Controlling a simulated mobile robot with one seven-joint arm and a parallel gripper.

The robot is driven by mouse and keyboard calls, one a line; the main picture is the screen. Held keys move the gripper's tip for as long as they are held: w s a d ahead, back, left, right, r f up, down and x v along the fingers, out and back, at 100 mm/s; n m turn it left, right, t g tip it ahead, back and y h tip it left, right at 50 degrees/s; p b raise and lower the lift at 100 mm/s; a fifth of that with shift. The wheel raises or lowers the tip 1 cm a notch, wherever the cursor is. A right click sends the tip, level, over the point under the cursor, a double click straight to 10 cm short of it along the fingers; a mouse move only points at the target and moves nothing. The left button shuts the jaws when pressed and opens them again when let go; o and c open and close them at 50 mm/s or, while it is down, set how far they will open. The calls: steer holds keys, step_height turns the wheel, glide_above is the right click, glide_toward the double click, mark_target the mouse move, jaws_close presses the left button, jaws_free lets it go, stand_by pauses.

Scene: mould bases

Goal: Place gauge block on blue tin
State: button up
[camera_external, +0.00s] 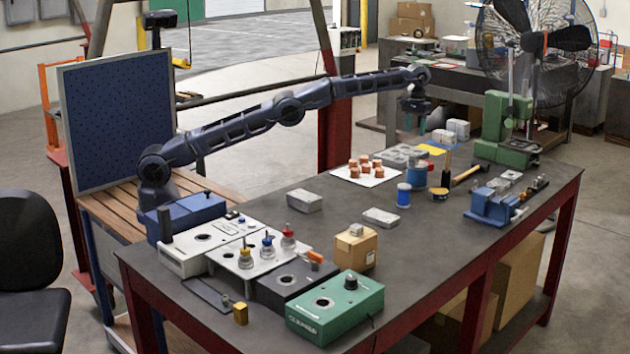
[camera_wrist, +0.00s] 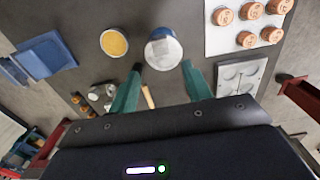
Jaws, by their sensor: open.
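My gripper (camera_external: 414,106) hangs high above the far part of the bench in the external view. In the wrist view its teal fingers (camera_wrist: 160,68) are spread apart with nothing between them. Two blue tins stand on the bench below, a front one (camera_external: 404,196) and a rear one (camera_external: 416,174). A round white-topped tin with a bluish side (camera_wrist: 163,48) shows just beyond the fingertips. I cannot tell for sure which piece is the gauge block; two flat grey metal blocks lie mid-bench, one at left (camera_external: 304,201) and one at right (camera_external: 380,217).
Copper pieces stand on a white sheet (camera_external: 384,180) beside the tins. A hammer (camera_external: 468,174), a blue vise (camera_external: 494,205) and a green press (camera_external: 508,130) are to the right. A cardboard box (camera_external: 356,250) and green case (camera_external: 335,308) stand in front. The right-front bench is clear.

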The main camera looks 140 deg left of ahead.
steer(key=w+d+r+m+t, duration=0.1)
steer(key=w+d+r+m, duration=0.15)
steer(key=d+r, duration=0.7)
steer(key=w+d+r+m, duration=0.2)
steer(key=w+d+r, duration=0.35)
steer(key=d, duration=0.75)
steer(key=s+d+r+m+t, duration=0.15)
steer(key=s+d+r, duration=0.3)
steer(key=d, duration=0.75)
steer(key=s+d+r+m, duration=0.3)
steer(key=s+d+r, duration=0.15)
steer(key=d, duration=0.85)
steer(key=s+d+f+m, duration=0.3)
steer(key=s+d+m, duration=0.1)
steer(key=s+d, duration=1.4)
steer(key=s+d+f+m+t, duration=0.1)
steer(key=s+d+f+m, duration=0.1)
steer(key=s+d+f, duration=0.4)
steer(key=s+d+f+m+t, duration=0.1)
steer(key=s+d+f+m, duration=0.2)
steer(key=s+d+f, duration=0.4)
steer(key=s+f, duration=0.1)
steer(key=s, duration=0.4)
steer(key=shift+f, duration=0.2)
